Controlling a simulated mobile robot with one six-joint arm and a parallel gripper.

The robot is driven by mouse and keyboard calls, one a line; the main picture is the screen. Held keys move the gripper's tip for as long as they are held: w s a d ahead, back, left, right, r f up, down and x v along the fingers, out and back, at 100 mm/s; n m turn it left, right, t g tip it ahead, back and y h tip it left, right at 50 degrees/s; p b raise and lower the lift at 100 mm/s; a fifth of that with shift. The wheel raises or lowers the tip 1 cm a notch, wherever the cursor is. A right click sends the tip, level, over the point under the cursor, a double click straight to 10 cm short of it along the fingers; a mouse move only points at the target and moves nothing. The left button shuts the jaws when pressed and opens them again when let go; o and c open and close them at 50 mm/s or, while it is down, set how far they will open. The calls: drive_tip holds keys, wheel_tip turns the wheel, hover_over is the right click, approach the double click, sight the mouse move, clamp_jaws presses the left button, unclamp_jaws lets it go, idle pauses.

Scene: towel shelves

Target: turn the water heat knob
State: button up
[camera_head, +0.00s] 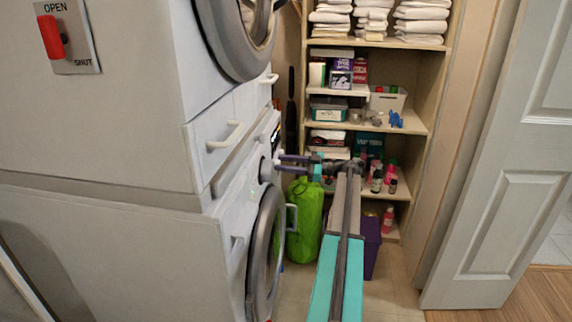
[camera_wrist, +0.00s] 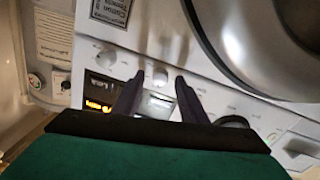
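The lower washing machine (camera_head: 240,205) stands at the left with its control panel (camera_wrist: 215,95) facing my gripper. A round white knob (camera_wrist: 160,77) shows between the two dark fingertips of my gripper (camera_wrist: 159,80), with a small gap on either side. A second white knob (camera_wrist: 105,57) is further left on the panel. I cannot read which one is the water heat knob. In the head view my gripper (camera_head: 278,164) points left at a round knob (camera_head: 266,169) on the panel, its fingers apart and their tips close to it.
A lit orange display (camera_wrist: 98,105) is beside the left finger. The round washer door (camera_head: 264,250) is below the panel. A green bag (camera_head: 305,220) stands under my gripper. Shelves (camera_head: 425,129) with towels and bottles are behind, and a white door (camera_head: 500,190) is at the right.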

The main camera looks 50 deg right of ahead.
drive_tip(key=shift+d, duration=0.1)
clamp_jaws()
drive_tip(key=shift+m, duration=0.6)
drive_tip(key=m+p, duration=0.2)
drive_tip(key=m, duration=0.8)
drive_tip(key=shift+d+r+m+g, duration=0.1)
drive_tip(key=shift+d+m+g, duration=0.05)
drive_tip(key=shift+m+g, duration=0.15)
